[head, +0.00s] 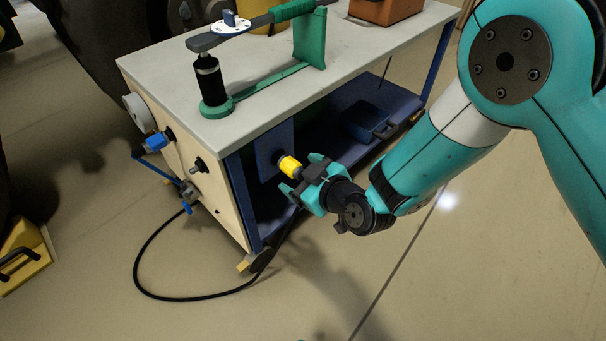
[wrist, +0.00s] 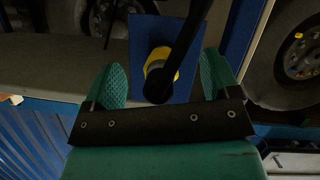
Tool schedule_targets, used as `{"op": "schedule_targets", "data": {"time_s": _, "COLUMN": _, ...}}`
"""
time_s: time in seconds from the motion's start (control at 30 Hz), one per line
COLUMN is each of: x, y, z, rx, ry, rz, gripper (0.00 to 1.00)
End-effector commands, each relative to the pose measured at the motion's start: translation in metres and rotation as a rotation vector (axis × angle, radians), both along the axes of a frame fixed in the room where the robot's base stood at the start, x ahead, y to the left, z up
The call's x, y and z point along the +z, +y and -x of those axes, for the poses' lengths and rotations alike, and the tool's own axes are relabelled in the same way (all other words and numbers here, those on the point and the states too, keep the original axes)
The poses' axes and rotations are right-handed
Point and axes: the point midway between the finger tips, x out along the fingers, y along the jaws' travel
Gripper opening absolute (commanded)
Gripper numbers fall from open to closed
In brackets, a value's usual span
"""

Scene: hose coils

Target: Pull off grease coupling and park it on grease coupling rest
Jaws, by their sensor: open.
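A yellow coupling (head: 289,165) with a black end sits at a blue upright plate (head: 268,148) under the cart's top. I take it for the grease coupling, but no label shows. My gripper (head: 301,176) is open just in front of it. In the wrist view, the yellow coupling (wrist: 158,60) and its black hose (wrist: 185,45) appear between the open fingers (wrist: 160,82), with gaps on both sides. The fingers do not visibly touch it. The blue plate (wrist: 143,35) is behind. I cannot tell which part is the grease coupling rest.
The cart's side panel (head: 215,205) carries a blue coupling (head: 155,142) and a black fitting (head: 199,165). A black hose (head: 165,295) loops over the floor. A blue bin (head: 365,122) stands on the lower shelf. A green stand (head: 265,90) with a tool is on the top (head: 370,60).

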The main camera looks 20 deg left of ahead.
Motion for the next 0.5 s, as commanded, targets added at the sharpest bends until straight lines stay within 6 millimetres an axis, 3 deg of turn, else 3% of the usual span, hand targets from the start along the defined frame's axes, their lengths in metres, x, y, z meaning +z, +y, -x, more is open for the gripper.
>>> {"op": "schedule_targets", "data": {"time_s": 0.5, "x": 0.005, "y": -0.012, "z": 0.006, "rx": 0.0, "ry": 0.0, "rz": 0.0, "gripper": 0.82}}
